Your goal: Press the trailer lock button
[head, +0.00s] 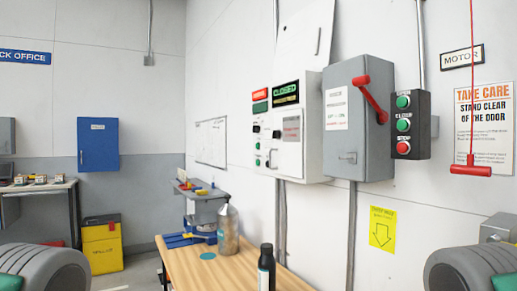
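A white control box (308,105) is on the wall right of centre, with a lit green display (286,92) at its upper left. Its front carries small buttons, including a green button (257,145) and a black knob or button (277,134); their labels are too small to read, so I cannot tell which is the trailer lock button. A black push-button station (410,125) further right has two green buttons and a red button (403,147). Only rounded grey parts of my arms show at the bottom corners; neither gripper is in view.
A grey switch box (345,150) with a red lever (370,98) is between the panels. A red pull handle (471,166) hangs at right.

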